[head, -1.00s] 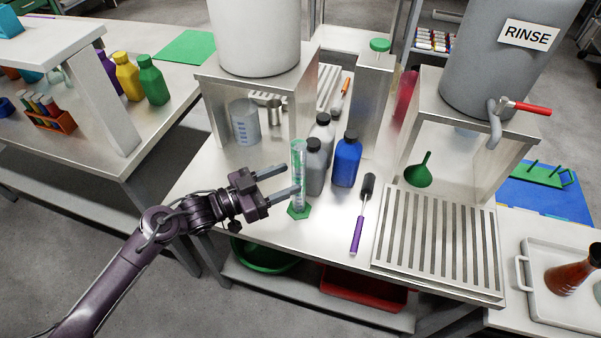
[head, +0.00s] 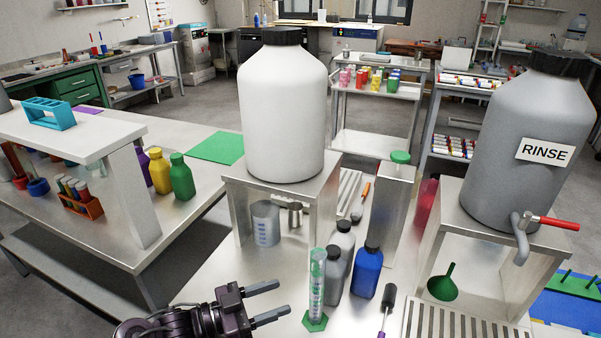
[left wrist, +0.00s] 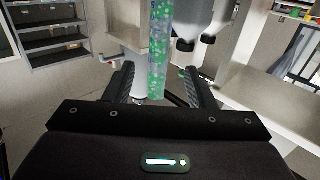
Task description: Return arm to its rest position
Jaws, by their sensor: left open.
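My left gripper (head: 284,300) is open and empty at the bottom of the head view. Its two fingers point right, toward a clear graduated cylinder (head: 317,280) with a green hexagonal base. The cylinder stands upright on the steel table (head: 215,275), a small gap beyond the fingertips. In the left wrist view the cylinder (left wrist: 160,45) shows ahead between the two fingers, with greenish speckles in it. Most of my left arm is cut off by the lower edge of the head view. My right gripper is not in view.
Grey bottles (head: 334,275) and a blue bottle (head: 367,272) stand just right of the cylinder. A large white tank (head: 283,110) sits on a steel stand behind. The grey RINSE tank (head: 520,165) is at right. A side table (head: 190,140) is at left.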

